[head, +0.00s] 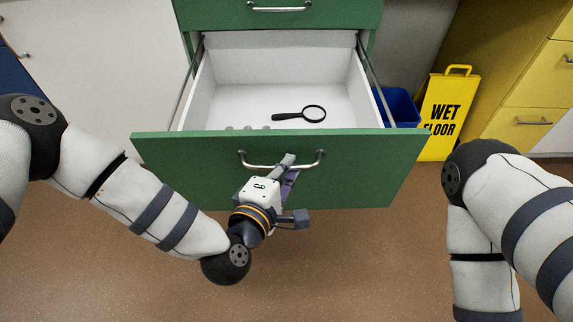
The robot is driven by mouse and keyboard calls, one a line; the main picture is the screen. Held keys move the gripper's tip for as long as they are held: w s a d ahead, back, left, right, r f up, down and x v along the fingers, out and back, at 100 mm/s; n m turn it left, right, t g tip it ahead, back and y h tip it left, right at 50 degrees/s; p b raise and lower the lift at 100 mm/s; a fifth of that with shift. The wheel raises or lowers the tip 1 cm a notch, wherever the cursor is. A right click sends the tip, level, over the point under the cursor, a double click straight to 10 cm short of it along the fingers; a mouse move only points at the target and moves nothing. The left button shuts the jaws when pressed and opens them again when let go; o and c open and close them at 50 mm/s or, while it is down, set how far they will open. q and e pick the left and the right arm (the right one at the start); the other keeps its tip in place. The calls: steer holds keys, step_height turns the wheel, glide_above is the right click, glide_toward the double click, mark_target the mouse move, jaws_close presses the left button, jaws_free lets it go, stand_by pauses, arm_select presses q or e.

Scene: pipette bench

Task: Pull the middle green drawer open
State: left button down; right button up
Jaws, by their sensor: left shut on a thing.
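The middle green drawer (360,165) stands well out from its cabinet, with its white inside showing. My left gripper (287,163) is at the metal bar handle (308,163) on the drawer front and is shut on it, near the bar's middle. The fingers partly hide the handle. A black magnifying glass (314,113) lies on the drawer floor, and several small grey round things (248,128) show just behind the front panel. My right arm is at the right; its gripper is out of view.
The green drawer above (330,14) is shut. A yellow wet floor sign (446,112) and a blue bin (401,106) stand right of the open drawer. Yellow drawers (535,92) are at the far right. The brown floor (350,265) in front is clear.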

arm_select(q)
steer(key=c, duration=1.7)
jaws_free()
steer(key=v, duration=1.2)
